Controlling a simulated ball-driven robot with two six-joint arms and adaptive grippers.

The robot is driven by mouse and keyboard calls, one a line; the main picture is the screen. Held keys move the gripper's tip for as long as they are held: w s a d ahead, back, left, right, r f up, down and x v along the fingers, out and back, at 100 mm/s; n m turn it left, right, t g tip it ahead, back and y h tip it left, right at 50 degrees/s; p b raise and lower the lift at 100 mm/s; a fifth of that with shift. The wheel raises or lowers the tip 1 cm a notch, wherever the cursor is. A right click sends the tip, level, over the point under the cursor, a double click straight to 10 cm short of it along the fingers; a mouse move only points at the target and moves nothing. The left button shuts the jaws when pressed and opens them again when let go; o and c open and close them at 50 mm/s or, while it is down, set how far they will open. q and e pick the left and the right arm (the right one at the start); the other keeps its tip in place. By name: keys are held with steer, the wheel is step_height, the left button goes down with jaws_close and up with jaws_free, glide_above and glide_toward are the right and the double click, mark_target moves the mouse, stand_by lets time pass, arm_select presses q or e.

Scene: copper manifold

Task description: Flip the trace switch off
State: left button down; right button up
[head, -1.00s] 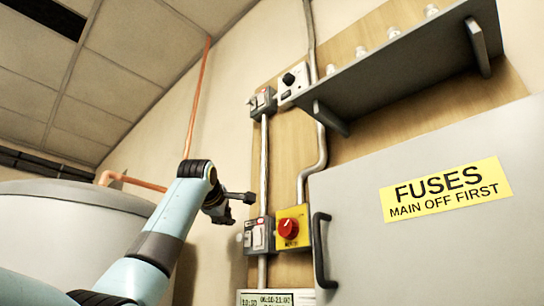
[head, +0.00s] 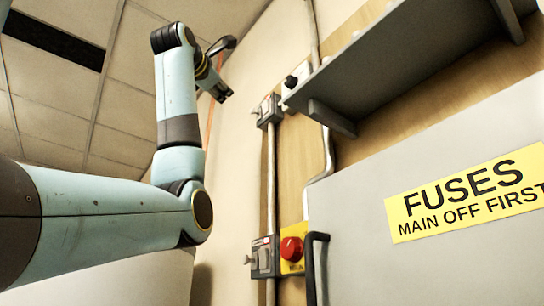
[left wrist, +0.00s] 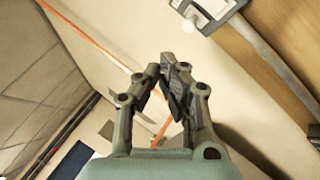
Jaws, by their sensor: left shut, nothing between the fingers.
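My left gripper (head: 224,93) is high up, left of the upper grey switch box (head: 269,110) and apart from it. It is shut and empty; its fingers meet in the left wrist view (left wrist: 174,70). The upper switch box shows a small lever on its left side, and part of a box also shows at the top of the left wrist view (left wrist: 208,12). A lower grey switch box (head: 264,257) with light rockers and a side lever sits beside the red knob. No label readable here tells me which switch is the trace switch. My right gripper is out of view.
A grey shelf (head: 400,65) juts out at the upper right. A red knob (head: 292,249) on a yellow plate, a black handle (head: 316,265) and a grey fuse cabinet (head: 360,210) lie below. A copper pipe (left wrist: 95,50) runs along the wall behind my gripper.

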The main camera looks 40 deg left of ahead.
mark_target(265, 108)
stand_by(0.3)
arm_select(q)
steer(key=w+d+r+p, duration=0.1)
steer(key=w+p, duration=0.3)
steer(key=w, duration=0.4)
steer(key=shift+w+d+p, duration=0.15)
steer(key=shift+d+p, duration=0.25)
steer(key=shift+d, duration=0.25)
steer(key=shift+w+d+r, duration=0.15)
steer(key=shift+w+d, duration=0.1)
steer(key=shift+w, duration=0.5)
stand_by(1.9)
steer(key=shift+s+f+b, duration=0.25)
steer(key=shift+f+b, duration=0.05)
steer(key=shift+b, duration=0.05)
steer(key=shift+s, duration=0.15)
